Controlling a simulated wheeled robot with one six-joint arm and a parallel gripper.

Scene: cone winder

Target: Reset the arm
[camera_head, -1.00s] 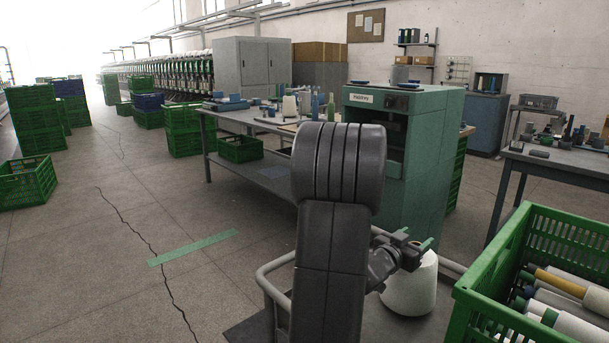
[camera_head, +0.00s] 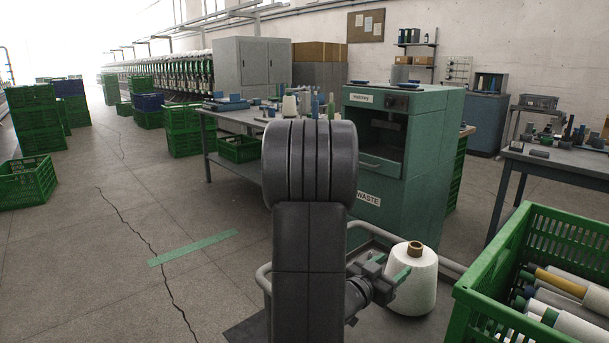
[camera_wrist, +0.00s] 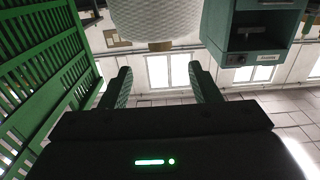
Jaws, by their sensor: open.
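My arm stands folded in the middle of the head view. My gripper (camera_head: 396,272) is low at its right side, open, with its green fingers overlapping the left edge of a white yarn cone (camera_head: 417,285) in the picture. In the wrist view my gripper (camera_wrist: 162,88) has its two fingers wide apart and nothing between them. The white cone (camera_wrist: 155,20) shows beyond the fingertips there, apart from them.
A green crate (camera_head: 490,315) with several yarn tubes stands at the right. The green waste machine (camera_head: 430,170) stands behind my arm, beside a long grey table (camera_head: 245,185). Another table (camera_head: 560,170) is at far right.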

